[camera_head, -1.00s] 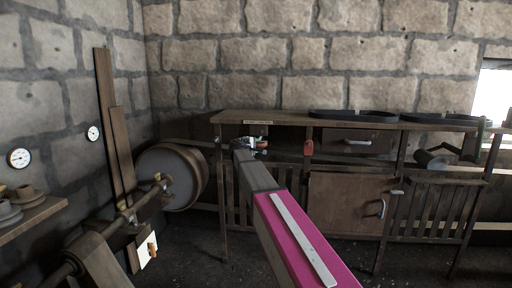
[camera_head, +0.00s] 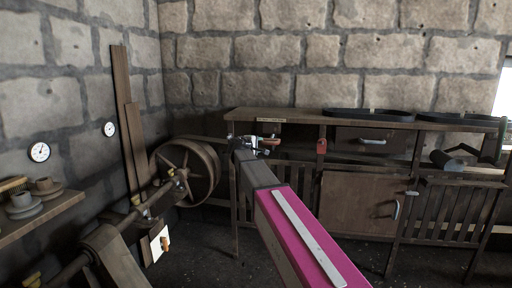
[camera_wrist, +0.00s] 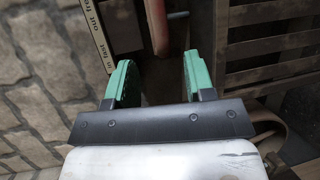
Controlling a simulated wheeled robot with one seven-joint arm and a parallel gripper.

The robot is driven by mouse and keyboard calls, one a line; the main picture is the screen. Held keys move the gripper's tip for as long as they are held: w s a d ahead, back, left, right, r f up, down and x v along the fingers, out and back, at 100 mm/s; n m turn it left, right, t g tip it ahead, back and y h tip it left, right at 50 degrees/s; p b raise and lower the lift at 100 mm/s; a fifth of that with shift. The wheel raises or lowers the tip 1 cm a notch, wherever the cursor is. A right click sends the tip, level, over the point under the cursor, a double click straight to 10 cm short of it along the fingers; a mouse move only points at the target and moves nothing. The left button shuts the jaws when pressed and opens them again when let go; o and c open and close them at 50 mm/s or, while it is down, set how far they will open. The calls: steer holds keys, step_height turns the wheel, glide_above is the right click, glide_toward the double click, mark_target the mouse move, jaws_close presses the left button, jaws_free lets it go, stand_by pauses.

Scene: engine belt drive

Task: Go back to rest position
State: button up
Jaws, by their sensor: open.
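My gripper (camera_head: 264,146) is at the end of my arm, in front of the left end of the wooden workbench (camera_head: 300,117) in the head view. In the wrist view its two green fingers (camera_wrist: 155,72) stand apart with nothing held between them. A reddish lever (camera_wrist: 157,28) lies just past the fingertips, roughly in line with the gap; its depth is unclear. Its orange-red end shows beside the gripper in the head view (camera_head: 272,141). A label plate (camera_wrist: 98,42) is to its left.
Another red handle (camera_head: 321,146) is on the bench front. Black belts (camera_head: 368,114) lie on top. Dark floor is open between wheel and bench.

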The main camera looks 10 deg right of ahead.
steer(key=s+d+f+m+g+y, duration=0.2)
steer(key=s+d+f+m+g, duration=0.15)
steer(key=s+f, duration=0.75)
steer(key=s+d+f+m+g+y, duration=0.3)
steer(key=s+f, duration=0.5)
steer(key=f, duration=0.6)
steer(key=s+a+f+m+g+y, duration=0.1)
steer(key=s+f+m+g+y, duration=0.1)
steer(key=s+f, duration=0.4)
steer(key=s+a+f+m+g+y, duration=0.1)
steer(key=s+f, duration=0.5)
steer(key=s, duration=0.8)
steer(key=shift+a+m+g+y, duration=0.3)
steer(key=shift+m+g+y, duration=0.25)
steer(key=shift+g+y, duration=0.7)
